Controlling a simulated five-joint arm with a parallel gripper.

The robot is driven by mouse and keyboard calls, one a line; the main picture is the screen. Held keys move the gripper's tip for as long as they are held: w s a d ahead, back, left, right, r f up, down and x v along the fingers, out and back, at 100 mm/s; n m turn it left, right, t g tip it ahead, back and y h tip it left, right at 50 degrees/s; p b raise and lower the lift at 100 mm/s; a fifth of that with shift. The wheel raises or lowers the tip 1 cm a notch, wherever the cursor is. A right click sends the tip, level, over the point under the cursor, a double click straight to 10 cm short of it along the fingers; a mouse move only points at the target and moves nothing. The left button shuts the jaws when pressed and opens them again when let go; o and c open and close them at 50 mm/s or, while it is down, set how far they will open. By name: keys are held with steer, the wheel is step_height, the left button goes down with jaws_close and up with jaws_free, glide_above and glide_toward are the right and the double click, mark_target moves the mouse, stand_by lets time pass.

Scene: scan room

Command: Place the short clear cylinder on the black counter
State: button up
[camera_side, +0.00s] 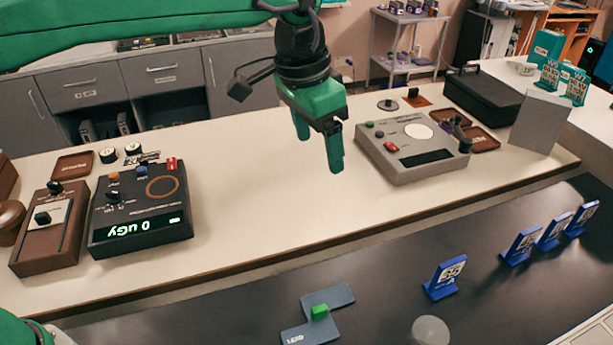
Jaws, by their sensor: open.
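My gripper (319,151) is green and points down over the middle of the cream bench. Its two fingers are apart with nothing between them. The black counter (215,312) runs along the front of the picture, nearer the camera than the bench. A pale, round, see-through-looking thing (430,331) sits on the counter at the bottom edge. It may be the short clear cylinder, but its height cannot be told. My gripper is above and to the left of it, well apart.
On the cream bench (250,205) are a black meter (140,208) at left and a grey instrument (412,150) at right. The bench middle is clear.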

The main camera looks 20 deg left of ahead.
steer(key=s+a+r+n+t, duration=0.15)
steer(key=s+a, duration=0.25)
steer(key=a, duration=0.6)
steer(key=s+a+r+n, duration=0.2)
steer(key=s+a, duration=0.1)
steer(key=a, duration=0.7)
steer(key=s+a+f+n+t, duration=0.1)
steer(key=s+a+f, duration=0.3)
steer(key=s+a, duration=0.2)
steer(key=s+a+f+n+t+y, duration=0.1)
steer(key=s+a+f+n, duration=0.1)
steer(key=s+a+f, duration=0.2)
steer(key=s+a, duration=0.2)
steer(key=s, duration=0.2)
